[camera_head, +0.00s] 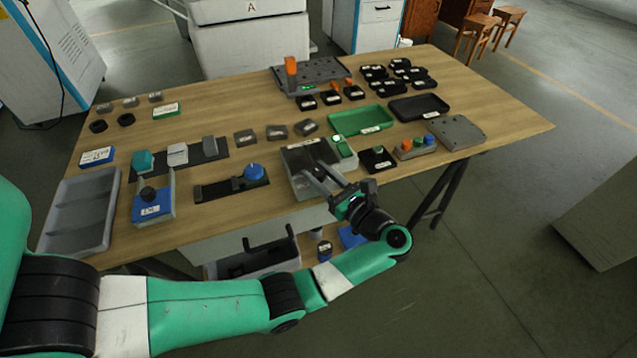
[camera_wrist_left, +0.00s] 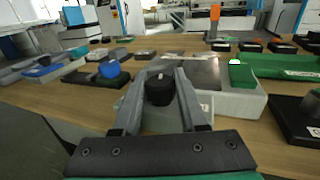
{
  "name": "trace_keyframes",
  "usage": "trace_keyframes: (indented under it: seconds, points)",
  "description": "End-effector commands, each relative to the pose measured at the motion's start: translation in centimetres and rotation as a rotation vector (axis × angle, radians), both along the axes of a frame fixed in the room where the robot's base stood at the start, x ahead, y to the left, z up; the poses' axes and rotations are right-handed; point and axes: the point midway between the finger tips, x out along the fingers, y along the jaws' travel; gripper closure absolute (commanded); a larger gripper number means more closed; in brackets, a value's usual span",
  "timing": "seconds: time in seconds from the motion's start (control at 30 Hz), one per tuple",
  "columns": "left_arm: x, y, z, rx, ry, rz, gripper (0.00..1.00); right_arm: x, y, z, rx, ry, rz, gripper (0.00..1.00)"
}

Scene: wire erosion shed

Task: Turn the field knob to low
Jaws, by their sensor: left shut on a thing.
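A grey control box (camera_head: 288,162) with a dark top plate stands at the front middle of the table. A black knob (camera_wrist_left: 159,88) on the box's near side shows in the wrist view; I take it for the field knob. My left gripper (camera_head: 313,171) reaches over the box from the front right and is shut on this knob, one finger on each side. In the head view the knob is hidden by the gripper. I cannot read any low mark or the knob's setting. My right gripper is not in view.
A black box with a green knob (camera_head: 378,158) stands to the right. A black base with a blue knob (camera_head: 253,172) lies to the left. A green tray (camera_head: 360,120) lies behind.

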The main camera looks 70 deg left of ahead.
Motion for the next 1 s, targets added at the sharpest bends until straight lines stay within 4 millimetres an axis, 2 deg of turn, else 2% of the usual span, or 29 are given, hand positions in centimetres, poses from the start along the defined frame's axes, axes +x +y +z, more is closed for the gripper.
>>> trace_keyframes:
  seconds: [0.03, 0.2, 0.73, 0.77, 0.9, 1.0]
  points:
    - [0.06, 0.04, -0.25, -0.001, 0.000, 0.022, 1.00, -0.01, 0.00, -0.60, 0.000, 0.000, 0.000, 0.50]
    - [0.00, 0.06, -0.10, 0.000, 0.001, 0.078, 1.00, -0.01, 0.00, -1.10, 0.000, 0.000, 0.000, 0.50]
    - [-0.04, 0.06, 0.04, 0.000, 0.000, 0.103, 1.00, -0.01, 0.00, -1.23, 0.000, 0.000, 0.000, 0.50]
    - [-0.04, 0.06, 0.04, 0.000, 0.000, 0.103, 0.55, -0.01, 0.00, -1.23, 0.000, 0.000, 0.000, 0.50]
    - [-0.03, 0.06, 0.03, 0.000, 0.000, 0.103, 0.29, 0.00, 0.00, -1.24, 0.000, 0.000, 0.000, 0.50]
    - [-0.03, 0.05, 0.02, 0.000, 0.000, 0.103, 0.28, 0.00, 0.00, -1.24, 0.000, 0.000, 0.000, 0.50]
